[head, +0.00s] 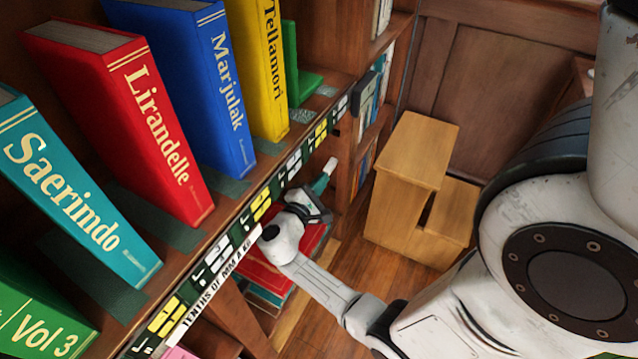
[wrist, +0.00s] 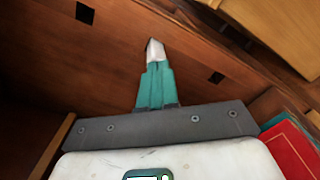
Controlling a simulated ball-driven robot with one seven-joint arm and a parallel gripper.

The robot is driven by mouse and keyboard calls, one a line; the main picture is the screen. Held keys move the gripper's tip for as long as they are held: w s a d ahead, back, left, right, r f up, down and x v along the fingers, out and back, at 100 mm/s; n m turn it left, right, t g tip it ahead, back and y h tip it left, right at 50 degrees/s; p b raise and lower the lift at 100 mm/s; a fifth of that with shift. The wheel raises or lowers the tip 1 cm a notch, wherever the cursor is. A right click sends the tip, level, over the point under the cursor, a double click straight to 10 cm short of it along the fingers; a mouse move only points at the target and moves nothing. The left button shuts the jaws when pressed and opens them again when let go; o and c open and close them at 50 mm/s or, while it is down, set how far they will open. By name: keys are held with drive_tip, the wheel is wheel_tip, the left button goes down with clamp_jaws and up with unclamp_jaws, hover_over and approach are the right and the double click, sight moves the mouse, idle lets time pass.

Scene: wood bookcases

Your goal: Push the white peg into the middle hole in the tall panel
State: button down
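The tall panel (wrist: 105,60) is brown wood and fills much of the wrist view. One dark square hole (wrist: 85,13) shows at its upper left and another hole (wrist: 216,77) at its right. The white peg (wrist: 155,50) lies between these two, its far end at or close to the panel. A sliver of dark shows beside its tip; the middle hole itself is mostly hidden, and I cannot tell how deep the peg is. My gripper (wrist: 156,70) has its teal fingers together on the peg's near end. In the head view my gripper (head: 325,177) reaches in below the book shelf, with the white peg (head: 331,164) at its tip.
Large books, including a red book (head: 125,120) and a blue book (head: 190,85), stand on the shelf above my arm. Red books (head: 262,275) lie below it. A wooden step stool (head: 410,155) stands on the floor to the right, with bare floor in front.

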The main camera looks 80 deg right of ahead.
drive_tip(key=shift+d, duration=0.15)
drive_tip(key=s+a+r+p, duration=0.7)
drive_tip(key=s+a+r, duration=0.3)
drive_tip(key=r, duration=0.3)
drive_tip(key=shift+s, duration=0.75)
